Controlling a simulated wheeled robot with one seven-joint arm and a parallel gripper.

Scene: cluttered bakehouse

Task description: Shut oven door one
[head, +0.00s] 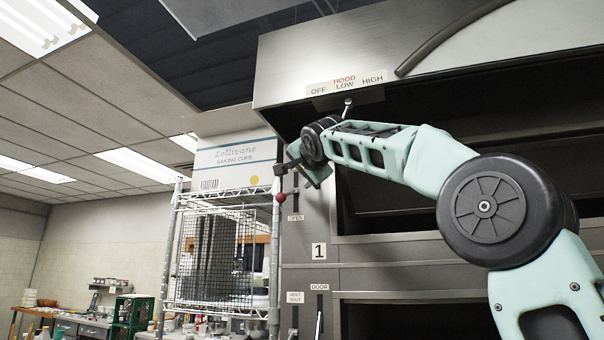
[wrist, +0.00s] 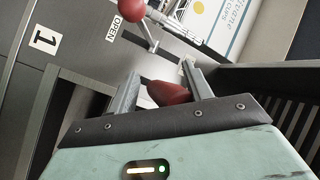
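The steel oven shows a dark, open upper chamber (head: 420,205) in the head view. A plate marked "1" (head: 319,250) is on the front panel left of and below it; it also shows in the wrist view (wrist: 45,40). My gripper (head: 291,166) is just above the ball in the head view. Its fingers (wrist: 160,70) are apart. A dark red rounded thing (wrist: 168,93) shows between them; I cannot tell whether they touch it.
A second dark opening (head: 450,318) lies below, beside a slot labelled DOOR (head: 320,287). The hood (head: 300,75) overhangs my arm, with a small switch lever (head: 347,103). A wire rack (head: 215,255) bearing a baking-cups box (head: 235,160) stands close on the left.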

